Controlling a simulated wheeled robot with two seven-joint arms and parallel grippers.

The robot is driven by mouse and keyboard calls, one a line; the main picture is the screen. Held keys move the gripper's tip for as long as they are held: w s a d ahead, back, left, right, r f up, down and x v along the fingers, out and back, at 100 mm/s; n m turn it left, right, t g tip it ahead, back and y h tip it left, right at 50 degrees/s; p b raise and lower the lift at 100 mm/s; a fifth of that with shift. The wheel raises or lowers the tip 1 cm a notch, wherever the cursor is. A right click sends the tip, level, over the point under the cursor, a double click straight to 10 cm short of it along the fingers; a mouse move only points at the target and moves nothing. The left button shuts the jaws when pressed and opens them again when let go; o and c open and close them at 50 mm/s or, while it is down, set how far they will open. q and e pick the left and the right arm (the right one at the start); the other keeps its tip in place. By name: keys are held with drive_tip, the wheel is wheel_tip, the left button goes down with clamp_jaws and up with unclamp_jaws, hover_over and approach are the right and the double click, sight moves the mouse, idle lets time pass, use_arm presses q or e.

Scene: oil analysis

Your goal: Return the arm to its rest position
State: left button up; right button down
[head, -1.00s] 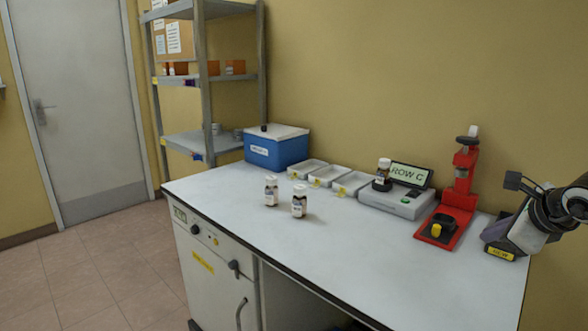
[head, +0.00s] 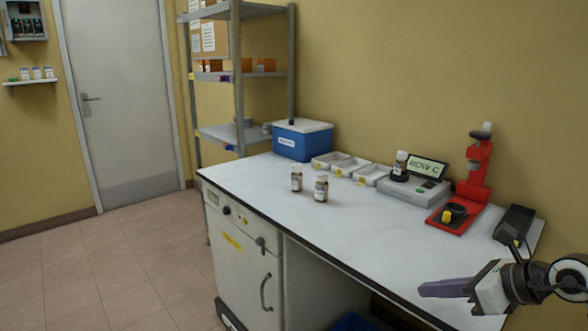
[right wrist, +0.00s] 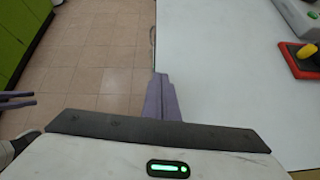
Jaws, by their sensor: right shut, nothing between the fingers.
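My right gripper (head: 445,288) is shut and empty, with its purple fingers together. In the head view it shows in front of the bench's right front part, pointing left. In the right wrist view its closed fingers (right wrist: 161,98) lie over the line between the tiled floor and the white bench top. Purple fingers, apparently my left gripper's (right wrist: 15,99), reach in at the left edge of the right wrist view; whether they are open is unclear. My left gripper is not in the head view.
The white bench (head: 300,222) bears two brown bottles (head: 321,187), white trays (head: 345,166), a blue box (head: 302,140), an instrument with a bottle and a "ROW C" screen (head: 427,166), a red stand (head: 470,190) and a dark device (head: 514,224). The floor at left is clear.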

drive_tip(key=s+a+f+m+t+y, duration=0.2)
drive_tip(key=s+a+m+t+y, duration=0.1)
drive_tip(key=a+m, duration=0.45)
drive_tip(key=s+a+f+m+t+y, duration=0.2)
drive_tip(key=s+a+f+m, duration=0.1)
drive_tip(key=a+m, duration=0.45)
use_arm(q)
drive_tip(key=shift+s+a+f, duration=0.4)
drive_tip(key=shift+s+f, duration=0.25)
drive_tip(key=shift+f, duration=0.15)
use_arm(e)
drive_tip(key=s+f+m+g+h, duration=0.2)
drive_tip(key=s+f+m+h, duration=0.2)
drive_tip(key=s+f+m, duration=0.6)
drive_tip(key=s+f+m+g+h, duration=0.2)
drive_tip(key=s+f+m+h, duration=0.2)
drive_tip(key=s+f+m, duration=0.7)
wheel_tip(320, 180, down, 5)
drive_tip(key=m, duration=0.4)
drive_tip(key=shift+s+d+g+h, duration=0.2)
drive_tip(key=shift+d+g+h, duration=0.1)
drive_tip(key=shift+d+g, duration=0.1)
use_arm(q)
drive_tip(key=shift+w+d+r, duration=0.15)
drive_tip(key=shift+w+r, duration=0.05)
use_arm(e)
drive_tip(key=shift+r, duration=0.15)
